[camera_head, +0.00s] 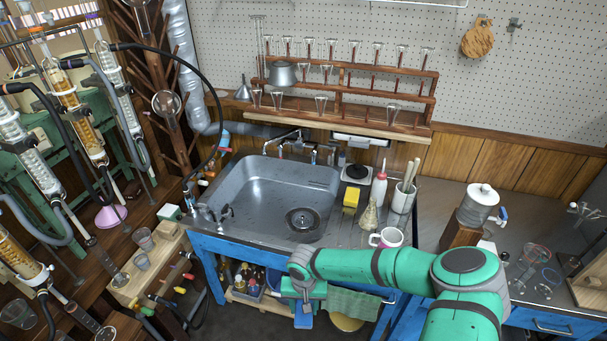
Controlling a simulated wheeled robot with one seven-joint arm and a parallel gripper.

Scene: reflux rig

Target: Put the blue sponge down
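The gripper appears shut on the sponge, though the fingers are small and partly hidden. The sponge is clear of the counter top. The sink (270,196) is empty, with a drain at its right side.
A white mug (387,238), a yellow block (351,198), a conical flask (369,217), a bottle (379,185) and a brush holder (402,199) stand right of the basin. Glass columns (75,110) crowd the left. A water dispenser (479,203) stands at right.

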